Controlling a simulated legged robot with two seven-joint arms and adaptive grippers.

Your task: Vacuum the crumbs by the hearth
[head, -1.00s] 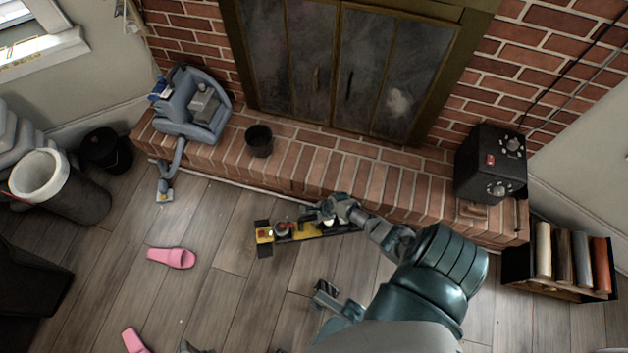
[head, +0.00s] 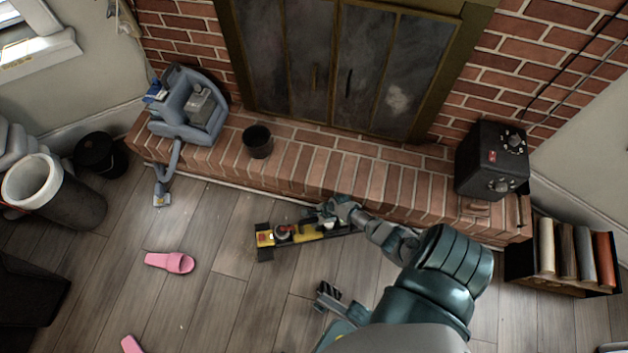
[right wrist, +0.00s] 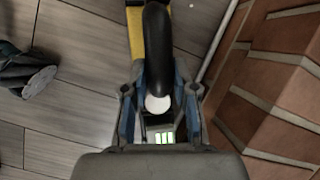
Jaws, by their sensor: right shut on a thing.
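A yellow and black stick-like vacuum (head: 300,232) is low over the wooden floor, just in front of the brick hearth (head: 300,160). My right gripper (head: 338,211) is shut on its right end. In the right wrist view the vacuum's black curved handle (right wrist: 157,50) lies between the blue-grey fingers, with a yellow part beyond it and green lit bars below. A tiny pale speck (right wrist: 193,18), perhaps a crumb, lies on the floor there. My left gripper (head: 327,296) is below the vacuum, apart from it; its finger opening is unclear.
A grey-blue canister cleaner (head: 183,115), a black cup (head: 257,142) and a black box with dials (head: 490,160) stand on the hearth. Pink slippers (head: 170,262) lie on the left floor. A book crate (head: 535,280) is at right, bins (head: 75,205) at left.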

